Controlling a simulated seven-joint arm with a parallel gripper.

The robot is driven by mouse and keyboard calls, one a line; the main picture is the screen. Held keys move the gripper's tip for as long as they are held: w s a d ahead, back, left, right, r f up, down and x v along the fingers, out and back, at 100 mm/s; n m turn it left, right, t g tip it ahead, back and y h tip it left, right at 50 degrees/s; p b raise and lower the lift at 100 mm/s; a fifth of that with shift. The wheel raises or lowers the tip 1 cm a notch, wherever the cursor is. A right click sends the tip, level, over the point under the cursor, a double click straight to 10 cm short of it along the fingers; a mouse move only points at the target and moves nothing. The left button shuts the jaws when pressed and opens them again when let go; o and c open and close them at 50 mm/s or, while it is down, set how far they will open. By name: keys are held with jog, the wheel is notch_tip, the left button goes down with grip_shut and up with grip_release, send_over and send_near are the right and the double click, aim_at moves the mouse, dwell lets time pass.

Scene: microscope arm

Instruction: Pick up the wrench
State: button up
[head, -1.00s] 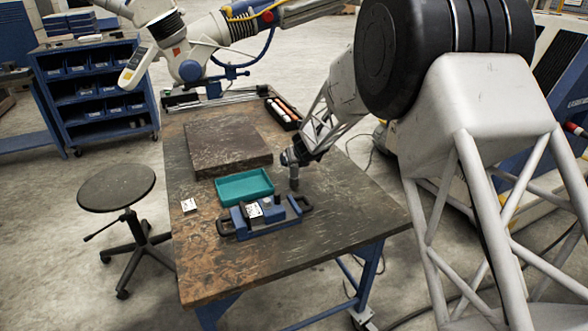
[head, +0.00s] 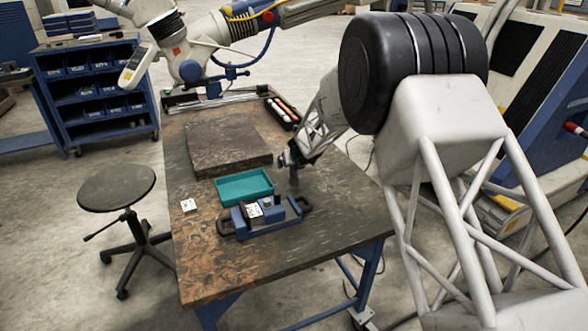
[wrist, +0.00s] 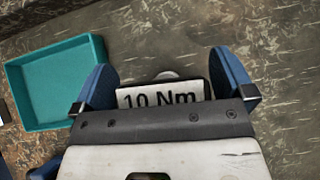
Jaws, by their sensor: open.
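The wrench appears to be the dark piece with a white "10 Nm" label (wrist: 160,95) between my fingers in the wrist view; a rounded grey end shows just beyond it. In the head view, a small grey upright shape (head: 294,182) stands at the table below my wrist, and I cannot tell whether it is the same thing. My gripper (wrist: 166,68) is open, with one blue finger on each side of the labelled piece. Gaps show between the fingers and the piece. Its lower part is hidden. In the head view my gripper (head: 290,160) is small and unclear.
A teal tray (head: 245,187) lies left of my gripper; it also shows in the wrist view (wrist: 55,85). A blue device with black handles (head: 265,216) sits in front. A dark slab (head: 228,145) and a black tray of cylinders (head: 282,112) lie farther back.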

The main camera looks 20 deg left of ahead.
dwell(0.4)
jog(key=c, duration=1)
jog(key=shift+r, duration=0.2)
jog(key=shift+r, duration=4.85)
